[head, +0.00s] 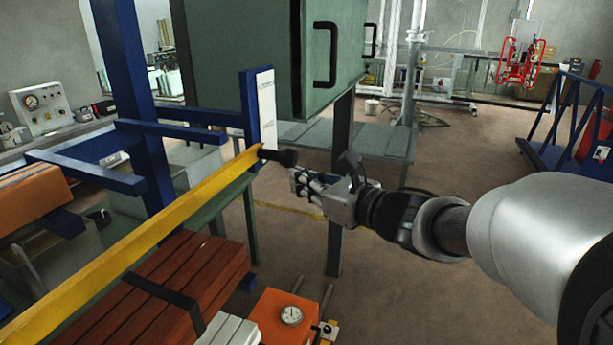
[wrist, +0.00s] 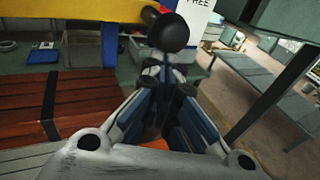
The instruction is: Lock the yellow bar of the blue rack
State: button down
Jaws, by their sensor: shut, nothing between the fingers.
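The yellow bar (head: 140,240) runs diagonally from the lower left up to the blue rack's (head: 130,90) post, where a white label plate (head: 266,108) is fixed. A black round knob (head: 287,157) sticks out at the bar's far end. My gripper (head: 297,181) is shut and empty, just right of and slightly below the knob. In the wrist view the knob (wrist: 170,33) sits straight ahead of the fingertips (wrist: 165,72), with the yellow bar (wrist: 90,21) to its left. I cannot tell whether the fingertips touch the knob.
Reddish-brown planks (head: 170,290) with a dark strap lie below the bar. An orange box with a dial (head: 285,318) stands at the front. A green cabinet (head: 335,60) with black handles stands behind the knob, on a dark leg near my gripper. Floor at right is partly clear.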

notch_tip(320, 180, up, 9)
jog(key=p, duration=0.2)
